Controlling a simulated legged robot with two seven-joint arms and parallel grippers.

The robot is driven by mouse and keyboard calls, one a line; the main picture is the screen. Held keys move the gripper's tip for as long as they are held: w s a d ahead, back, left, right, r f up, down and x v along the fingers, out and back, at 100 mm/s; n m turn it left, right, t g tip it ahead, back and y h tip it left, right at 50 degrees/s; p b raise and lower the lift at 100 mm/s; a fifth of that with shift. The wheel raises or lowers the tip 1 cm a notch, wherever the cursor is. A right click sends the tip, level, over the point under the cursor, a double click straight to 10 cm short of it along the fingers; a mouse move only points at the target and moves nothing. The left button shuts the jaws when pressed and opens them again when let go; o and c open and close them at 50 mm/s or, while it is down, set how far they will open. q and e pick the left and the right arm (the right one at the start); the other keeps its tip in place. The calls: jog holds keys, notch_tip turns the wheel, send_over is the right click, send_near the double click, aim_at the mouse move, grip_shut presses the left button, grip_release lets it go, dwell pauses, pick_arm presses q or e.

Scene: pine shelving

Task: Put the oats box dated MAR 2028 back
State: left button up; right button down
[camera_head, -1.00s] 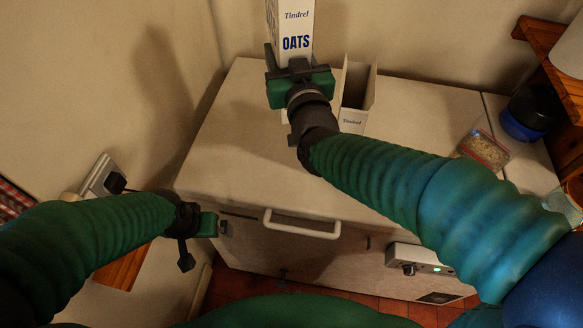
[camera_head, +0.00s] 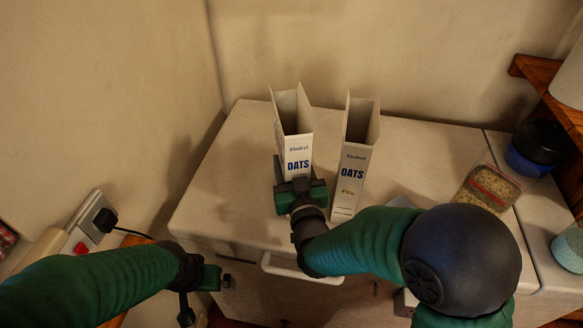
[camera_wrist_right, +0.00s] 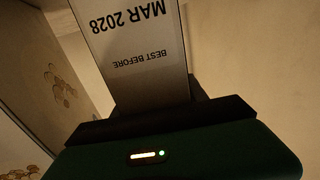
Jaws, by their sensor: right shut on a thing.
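A white Tindrel oats box (camera_head: 298,148) with an open top stands upright at the left on the white chest top (camera_head: 225,190). My right gripper (camera_head: 298,185) is shut on its lower part. In the right wrist view the held box (camera_wrist_right: 140,50) shows "BEST BEFORE MAR 2028" upside down. A second Tindrel oats box (camera_head: 353,165), also open-topped, stands just to its right, apart from it. Whether the held box touches the chest top is hidden by the gripper. My left gripper (camera_head: 205,285) hangs low at the left, away from the boxes; its jaws are unclear.
A clear packet of oats (camera_head: 487,188) lies at the right, near a dark blue pot (camera_head: 538,145). A wooden shelf (camera_head: 555,80) juts in at the far right. A wall socket with a plug (camera_head: 95,222) is at the left. The chest top left of the held box is clear.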

jog(key=shift+w+f, duration=0.1)
jog(key=shift+f, duration=0.4)
jog(key=c, duration=0.6)
grip_release()
jog(key=s+p, duration=0.4)
jog(key=p, duration=0.1)
jog(key=s+d+p, duration=0.1)
jog(key=s+p, duration=0.3)
jog(key=s+d+p, duration=0.1)
jog(key=s+p, duration=0.2)
jog(key=p, duration=0.2)
jog(key=shift+s+d+p, duration=0.15)
jog(key=shift+s+p, duration=0.15)
jog(key=shift+s, duration=0.1)
